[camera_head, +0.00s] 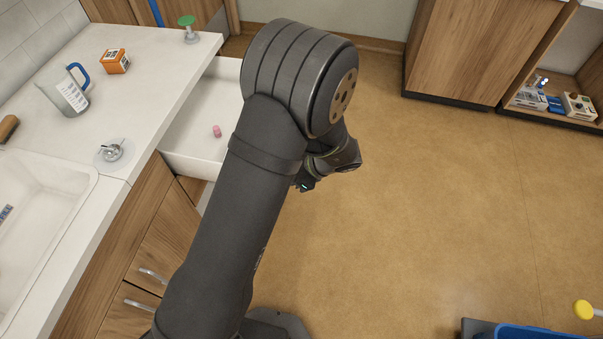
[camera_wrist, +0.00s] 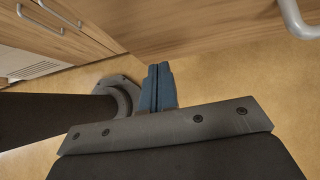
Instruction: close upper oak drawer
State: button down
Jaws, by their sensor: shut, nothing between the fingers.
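The upper oak drawer (camera_head: 190,143) stands pulled out from under the white counter in the head view, its white inside showing. A small pink object (camera_head: 216,131) lies in it. My arm hides the drawer's front from the head camera. In the wrist view, an oak front (camera_wrist: 200,28) with a silver handle (camera_wrist: 296,18) at the top right appears to be this drawer's front. My gripper (camera_wrist: 158,72) is shut and empty, apart from the oak front and left of the handle in the wrist view. In the head view, my gripper (camera_head: 305,184) is partly hidden beyond my arm.
The counter (camera_head: 150,75) bears a measuring jug (camera_head: 68,94), an orange box (camera_head: 116,61), a green-topped item (camera_head: 189,28) and a small metal item on a dish (camera_head: 112,151). A sink (camera_head: 40,205) is at left. A blue bin (camera_head: 530,332) stands bottom right.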

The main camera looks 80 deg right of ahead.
aim_at(181, 155)
jog(key=shift+w, duration=1)
jog(key=shift+w, duration=0.1)
jog(key=w, duration=3)
jog(key=shift+w, duration=0.2)
jog(key=shift+w+r, duration=0.1)
jog(key=shift+w, duration=0.25)
jog(key=shift+w, duration=0.1)
jog(key=shift+s, duration=0.45)
jog(key=s, duration=0.3)
jog(key=shift+s, duration=0.25)
jog(key=v, duration=1)
jog(key=shift+s, duration=0.2)
